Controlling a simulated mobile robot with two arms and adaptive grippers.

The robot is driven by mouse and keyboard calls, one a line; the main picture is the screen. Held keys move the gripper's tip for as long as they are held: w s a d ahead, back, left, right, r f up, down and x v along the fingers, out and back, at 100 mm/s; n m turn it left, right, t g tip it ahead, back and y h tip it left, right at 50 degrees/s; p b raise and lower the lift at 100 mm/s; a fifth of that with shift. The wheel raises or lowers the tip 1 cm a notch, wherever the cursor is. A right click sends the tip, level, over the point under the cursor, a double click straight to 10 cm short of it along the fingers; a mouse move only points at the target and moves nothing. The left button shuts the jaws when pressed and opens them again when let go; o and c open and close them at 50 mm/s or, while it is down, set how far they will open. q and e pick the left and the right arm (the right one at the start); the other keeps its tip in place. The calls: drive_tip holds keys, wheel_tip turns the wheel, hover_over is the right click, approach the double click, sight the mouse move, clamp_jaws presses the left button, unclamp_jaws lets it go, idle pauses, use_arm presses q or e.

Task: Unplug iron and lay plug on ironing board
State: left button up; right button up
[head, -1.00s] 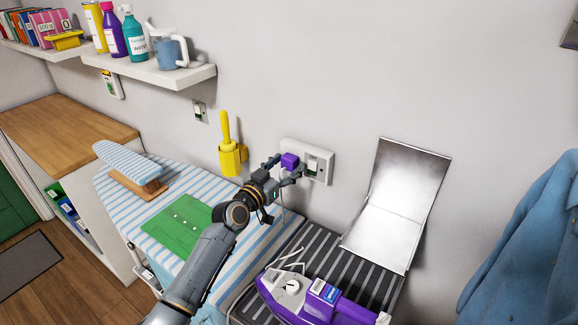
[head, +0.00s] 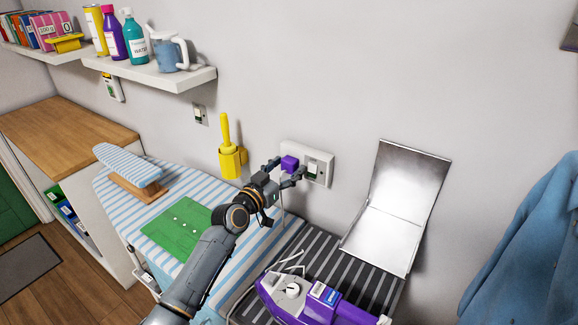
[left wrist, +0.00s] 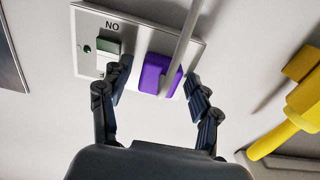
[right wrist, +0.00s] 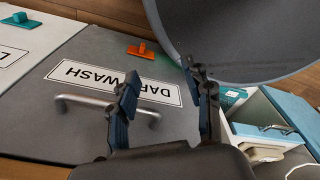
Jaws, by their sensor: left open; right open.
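The purple plug (head: 289,163) sits in the white wall socket (head: 320,158). In the left wrist view the plug (left wrist: 155,74) sits beside the switch on the socket plate (left wrist: 137,38), and its pale cord (left wrist: 184,38) crosses its edge. My left gripper (head: 285,170) is open at the plug, with one finger on each side; I cannot tell if they touch it. The purple iron unit (head: 330,307) is on a dark ribbed surface at the bottom. The striped ironing board (head: 118,190) is to the left. My right gripper (right wrist: 167,92) is open and empty, outside the head view.
A green cloth (head: 178,227) lies on the board, near a small striped sleeve board (head: 128,166). A yellow holder (head: 231,160) is on the wall. A metal panel (head: 405,190) stands open at right. My right gripper is above a labelled grey lid (right wrist: 75,120) with a handle.

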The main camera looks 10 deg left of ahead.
idle(0.4)
use_arm(q)
clamp_jaws()
drive_tip(key=shift+s, duration=0.1)
drive_tip(key=shift+p+v, duration=0.5)
drive_tip(key=shift+v, duration=0.75)
drive_tip(key=shift+p+v, duration=0.55)
drive_tip(key=shift+v, duration=1.15)
drive_tip(key=shift+f, duration=0.1)
